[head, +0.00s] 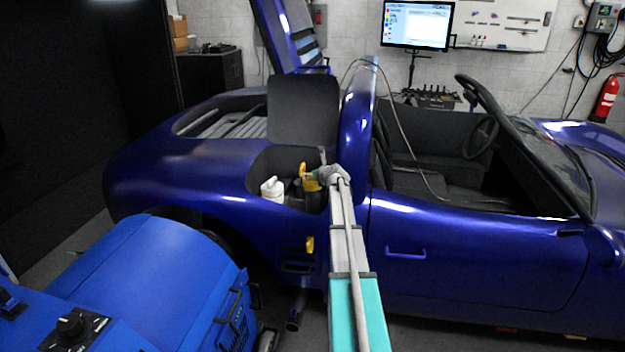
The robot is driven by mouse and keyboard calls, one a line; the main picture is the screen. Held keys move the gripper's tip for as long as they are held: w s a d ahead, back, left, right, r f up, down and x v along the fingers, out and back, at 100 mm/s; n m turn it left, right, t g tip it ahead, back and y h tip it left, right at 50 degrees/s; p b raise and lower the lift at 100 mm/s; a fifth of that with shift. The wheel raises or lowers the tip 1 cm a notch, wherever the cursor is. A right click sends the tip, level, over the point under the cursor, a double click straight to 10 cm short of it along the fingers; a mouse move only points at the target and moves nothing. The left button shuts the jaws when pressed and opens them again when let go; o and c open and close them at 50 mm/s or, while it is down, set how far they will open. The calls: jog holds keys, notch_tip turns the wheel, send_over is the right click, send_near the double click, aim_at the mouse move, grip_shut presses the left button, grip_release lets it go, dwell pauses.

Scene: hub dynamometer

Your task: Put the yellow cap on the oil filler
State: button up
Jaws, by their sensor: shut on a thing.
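My gripper (318,178) is at the open bay (265,158) in the side of the blue car, reaching in from the right. It is shut on a yellow piece (306,174), which looks like the yellow cap. The piece is small, and its exact shape is hard to tell. A dark cylindrical part (297,191) shows just below and left of it; I cannot tell whether this is the oil filler or whether the cap touches it. The right side of the bay is hidden behind my gripper and arm.
A white container (271,189) stands left in the bay. A raised dark lid (303,110) stands behind it. Another yellow part (310,245) is on the car's side below the bay. A blue machine (150,290) stands at the lower left.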

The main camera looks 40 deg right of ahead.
dwell(0.4)
jog(key=shift+f+b, duration=2.85)
jog(key=shift+f, duration=0.05)
jog(key=shift+f+b, duration=0.45)
jog(key=o, duration=0.9)
jog(key=shift+c, duration=0.2)
jog(key=shift+s, duration=0.1)
jog(key=p, duration=0.4)
send_near(314, 188)
jog(key=shift+w+d+f, duration=0.85)
jog(key=shift+w+d, duration=0.15)
jog(key=shift+w, duration=0.15)
jog(key=shift+a, duration=0.1)
